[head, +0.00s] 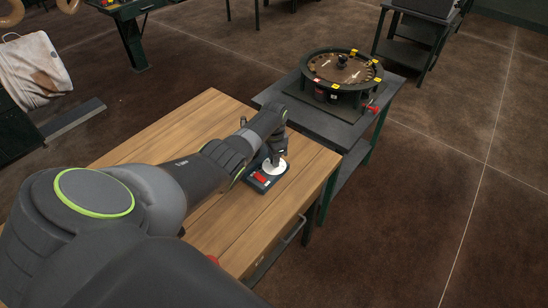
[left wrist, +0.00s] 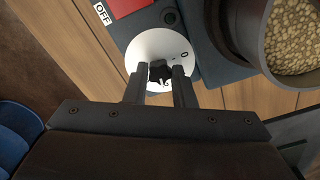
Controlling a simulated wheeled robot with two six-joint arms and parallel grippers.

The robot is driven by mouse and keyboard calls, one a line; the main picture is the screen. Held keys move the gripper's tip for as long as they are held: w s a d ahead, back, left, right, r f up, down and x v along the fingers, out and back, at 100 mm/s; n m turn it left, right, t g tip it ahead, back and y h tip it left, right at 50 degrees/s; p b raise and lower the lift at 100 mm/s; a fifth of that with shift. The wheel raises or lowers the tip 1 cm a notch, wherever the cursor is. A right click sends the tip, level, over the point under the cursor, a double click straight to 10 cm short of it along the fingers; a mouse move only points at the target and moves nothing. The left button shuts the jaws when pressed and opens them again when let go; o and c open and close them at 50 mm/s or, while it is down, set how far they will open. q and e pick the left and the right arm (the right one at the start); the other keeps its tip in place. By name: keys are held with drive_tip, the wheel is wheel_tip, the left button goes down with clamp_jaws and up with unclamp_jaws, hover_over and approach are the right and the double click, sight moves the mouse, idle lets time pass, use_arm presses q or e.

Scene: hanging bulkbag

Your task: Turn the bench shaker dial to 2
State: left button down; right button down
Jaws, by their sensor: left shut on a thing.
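The bench shaker (head: 258,184) is a small blue-grey unit on the wooden bench, with a red switch (head: 260,177) and a white round dial (head: 279,168). In the left wrist view the white dial (left wrist: 146,50) has a black knob (left wrist: 159,72) at its middle. My left gripper (left wrist: 160,78) is shut on the knob, one finger on each side. An "OFF" label sits beside the red switch (left wrist: 127,6). My right gripper is not in view.
A dark cup of tan granules (left wrist: 292,38) stands close right of the dial in the wrist view. The wooden bench (head: 215,112) is mostly bare. Behind it, a dark table (head: 345,133) carries a round device with yellow tags (head: 340,72). Open floor lies to the right.

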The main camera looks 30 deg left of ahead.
use_arm(q)
drive_tip(key=c, duration=1.2)
unclamp_jaws()
drive_tip(key=shift+r, duration=0.1)
drive_tip(key=shift+r, duration=0.25)
wheel_tip(320, 180, up, 17)
drive_tip(key=shift+b, duration=0.45)
drive_tip(key=shift+f, duration=0.1)
